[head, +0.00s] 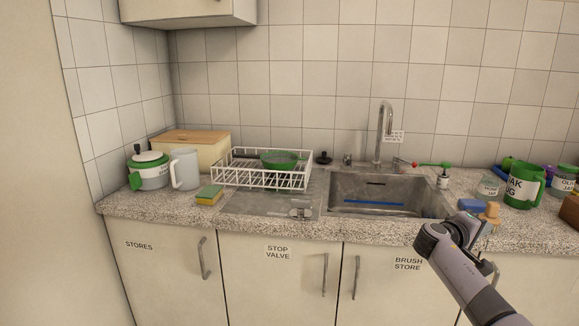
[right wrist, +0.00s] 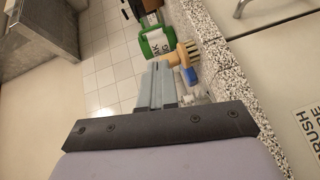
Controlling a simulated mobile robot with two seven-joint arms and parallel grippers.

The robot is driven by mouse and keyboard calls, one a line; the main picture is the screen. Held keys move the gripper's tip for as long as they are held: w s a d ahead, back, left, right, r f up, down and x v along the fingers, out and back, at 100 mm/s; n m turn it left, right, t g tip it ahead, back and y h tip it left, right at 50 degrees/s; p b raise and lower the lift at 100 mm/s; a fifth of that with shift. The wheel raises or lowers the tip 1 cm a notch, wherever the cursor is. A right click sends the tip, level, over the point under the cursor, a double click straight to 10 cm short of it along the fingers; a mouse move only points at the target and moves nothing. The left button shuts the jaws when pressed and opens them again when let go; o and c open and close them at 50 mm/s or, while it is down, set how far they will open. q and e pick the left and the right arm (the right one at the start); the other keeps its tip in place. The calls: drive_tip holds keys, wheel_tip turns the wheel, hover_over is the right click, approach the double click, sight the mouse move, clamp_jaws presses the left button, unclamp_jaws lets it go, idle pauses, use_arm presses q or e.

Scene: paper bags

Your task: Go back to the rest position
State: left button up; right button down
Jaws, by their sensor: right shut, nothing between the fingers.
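My right arm comes in from the lower right in the head view, in front of the counter's right part. Its gripper (head: 468,222) is near the counter's front edge, by the blue sponge and the wooden brush. In the right wrist view the fingers (right wrist: 158,76) are together, with nothing between them. The brush (right wrist: 184,54) shows just past the fingertips in that view; I cannot tell whether they touch. My left gripper is in neither view.
The granite counter (head: 165,205) holds a white dish rack (head: 262,178) with a green bowl, a sink (head: 385,192), a yellow-green sponge (head: 209,195), a white jug (head: 185,169), and a green mug (head: 524,186) at right. Cupboards (head: 280,285) stand below. The counter's left front is mostly clear.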

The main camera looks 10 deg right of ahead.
drive_tip(key=s+a+f+n+t+y, duration=0.2)
drive_tip(key=s+a+f+y, duration=0.1)
drive_tip(key=a+f, duration=0.5)
drive_tip(key=s+a+f+n+t+y, duration=0.1)
drive_tip(key=s+a+f+y, duration=0.25)
drive_tip(key=a+f, duration=0.4)
drive_tip(key=s+a+f+n+t+y, duration=0.2)
drive_tip(key=a+f+y, duration=0.25)
drive_tip(key=f, duration=0.65)
drive_tip(key=s+a+f+m+y, duration=0.1)
drive_tip(key=s+a+f+y, duration=0.35)
drive_tip(key=s+a, duration=0.75)
drive_tip(key=s+a+r+m+t+y, duration=0.2)
drive_tip(key=s+a, duration=0.3)
drive_tip(key=s, duration=0.4)
drive_tip(key=shift+s+a+r+m+y+p, duration=0.15)
drive_tip(key=shift+a+r+m+y+p, duration=0.2)
drive_tip(key=shift+r, duration=0.45)
drive_tip(key=shift+d, duration=0.1)
